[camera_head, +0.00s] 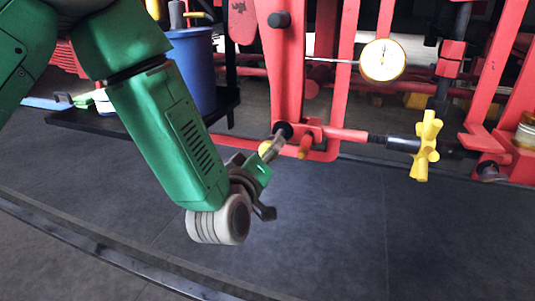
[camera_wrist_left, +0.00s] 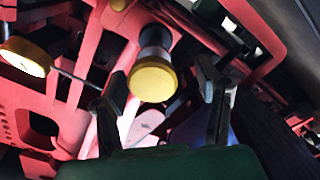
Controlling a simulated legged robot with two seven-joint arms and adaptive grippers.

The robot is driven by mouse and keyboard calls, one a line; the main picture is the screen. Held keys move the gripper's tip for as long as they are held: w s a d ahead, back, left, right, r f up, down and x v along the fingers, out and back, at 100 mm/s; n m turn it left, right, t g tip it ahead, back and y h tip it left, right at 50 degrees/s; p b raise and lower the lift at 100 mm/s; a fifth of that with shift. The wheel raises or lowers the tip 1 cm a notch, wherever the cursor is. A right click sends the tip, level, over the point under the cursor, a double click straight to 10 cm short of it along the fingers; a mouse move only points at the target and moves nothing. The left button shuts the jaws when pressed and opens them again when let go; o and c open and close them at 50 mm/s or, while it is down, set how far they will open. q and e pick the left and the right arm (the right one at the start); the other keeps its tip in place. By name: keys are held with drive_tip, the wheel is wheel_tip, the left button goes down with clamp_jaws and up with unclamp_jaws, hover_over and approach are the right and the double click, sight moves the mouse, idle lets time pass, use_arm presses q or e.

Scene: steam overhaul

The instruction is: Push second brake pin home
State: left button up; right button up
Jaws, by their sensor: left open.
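The brake pin with a round yellow head (camera_wrist_left: 152,82) and a grey and dark shank points toward the camera in the left wrist view. Behind it is the red brake frame (camera_wrist_left: 122,48). My left gripper (camera_wrist_left: 160,90) is open, with one dark finger on each side of the yellow head; I cannot tell whether either finger touches it. In the head view my left gripper (camera_head: 262,172) is just in front of the lower end of a red upright hanger (camera_head: 287,75). A bit of yellow (camera_head: 264,148) shows beside the gripper there. How deep the pin sits is hidden. My right gripper is not in view.
A red rod runs right from the hanger to a yellow star-shaped knob (camera_head: 425,146). A dial gauge (camera_head: 382,60) is above it; the gauge also shows in the wrist view (camera_wrist_left: 24,58). A blue bucket (camera_head: 197,72) stands behind my arm. The dark floor in front is clear.

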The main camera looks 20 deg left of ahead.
use_arm(q)
drive_tip(key=shift+w, duration=0.2)
drive_tip(key=shift+d, duration=0.15)
drive_tip(key=shift+d+r, duration=0.1)
drive_tip(key=shift+d, duration=0.35)
drive_tip(key=c, duration=1.2)
drive_tip(key=shift+w, duration=0.1)
clamp_jaws()
drive_tip(key=shift+a, duration=0.25)
drive_tip(key=w, duration=0.5)
drive_tip(key=shift+w+p, duration=0.1)
drive_tip(key=shift+p, duration=0.3)
drive_tip(key=shift+w+r, duration=0.1)
drive_tip(key=shift+w, duration=0.1)
drive_tip(key=shift+r, duration=0.1)
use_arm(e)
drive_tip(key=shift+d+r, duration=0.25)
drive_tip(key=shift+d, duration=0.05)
